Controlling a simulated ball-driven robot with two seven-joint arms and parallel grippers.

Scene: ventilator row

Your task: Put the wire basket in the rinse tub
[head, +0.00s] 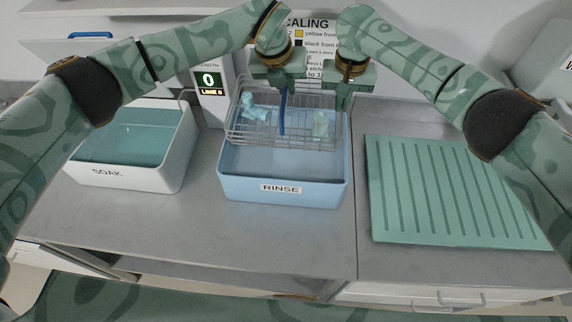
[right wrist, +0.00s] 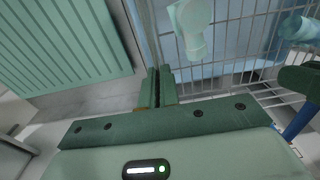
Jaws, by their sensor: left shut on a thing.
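The wire basket (head: 236,122) is over the back part of the blue rinse tub (head: 240,187); I cannot tell whether its bottom touches the tub. A light blue piece (head: 254,109) and a pale green piece (head: 320,124) lie in it; both also show in the right wrist view. My left gripper (head: 284,88) is shut on the basket's blue handle (head: 282,117). My right gripper (head: 342,98) is at the basket's right edge. In the right wrist view its fingers (right wrist: 161,87) look close together beside the wires; whether they grip the rim is unclear.
A white soak tub (head: 125,176) with teal liquid stands to the left. A ribbed green mat (head: 455,190) lies on the counter to the right. A display post (head: 210,90) reading 0 stands behind, between the tubs. Bare counter (head: 230,230) runs along the front.

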